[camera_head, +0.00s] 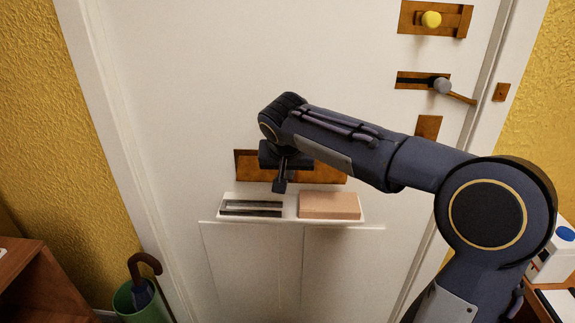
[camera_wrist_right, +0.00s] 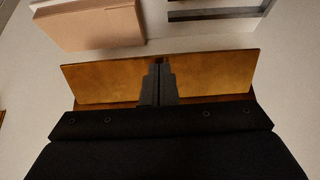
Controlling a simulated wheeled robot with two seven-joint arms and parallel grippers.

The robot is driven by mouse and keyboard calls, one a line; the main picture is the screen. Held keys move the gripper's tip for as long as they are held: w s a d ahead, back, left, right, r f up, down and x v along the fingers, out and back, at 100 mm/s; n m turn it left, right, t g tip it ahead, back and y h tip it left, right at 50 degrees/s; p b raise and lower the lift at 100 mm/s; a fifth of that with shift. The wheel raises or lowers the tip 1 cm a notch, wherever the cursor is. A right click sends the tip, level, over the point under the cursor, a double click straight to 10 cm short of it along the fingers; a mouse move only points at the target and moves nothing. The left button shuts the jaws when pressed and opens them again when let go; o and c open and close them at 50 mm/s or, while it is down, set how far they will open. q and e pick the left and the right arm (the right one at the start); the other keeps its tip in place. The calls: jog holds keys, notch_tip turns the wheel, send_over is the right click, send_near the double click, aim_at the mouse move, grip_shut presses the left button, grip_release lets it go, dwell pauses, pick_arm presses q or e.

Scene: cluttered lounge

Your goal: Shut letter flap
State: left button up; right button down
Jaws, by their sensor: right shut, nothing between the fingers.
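The brass letter flap (camera_head: 318,172) is on the white door, partly hidden by my right arm. In the right wrist view, the flap (camera_wrist_right: 215,75) is a wide golden panel with a darker brass strip along its near edge. I cannot tell how far it stands open. My right gripper (camera_head: 280,186) is shut and empty in front of the flap. Its closed fingers (camera_wrist_right: 158,75) overlap the middle of the flap in the wrist view; whether they touch it is unclear. My left gripper is not in view.
Just below the flap, a white ledge (camera_head: 290,212) holds a pinkish block (camera_head: 330,205) and a dark-slotted piece (camera_head: 252,208). A door handle (camera_head: 443,86) and yellow knob (camera_head: 431,19) are at upper right. A green umbrella stand (camera_head: 125,300) is at lower left.

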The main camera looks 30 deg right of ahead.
jog(key=shift+x, duration=1.05)
jog(key=shift+f+b, duration=0.25)
jog(key=shift+b, duration=0.4)
jog(key=f+t+b, duration=0.1)
jog(key=b, duration=0.3)
jog(key=f+t+h+b, duration=0.1)
jog(key=b, duration=0.3)
jog(key=f+t+h+b, duration=0.1)
jog(key=t+b, duration=0.1)
jog(key=b, duration=0.2)
jog(key=shift+w+d+b, duration=0.15)
jog(key=shift+w+b, duration=0.15)
jog(key=shift+b, duration=0.1)
jog(key=shift+w+d+h+b, duration=0.2)
jog(key=shift+h+b, duration=0.1)
jog(key=shift+b, duration=0.25)
jog(key=shift+r, duration=0.1)
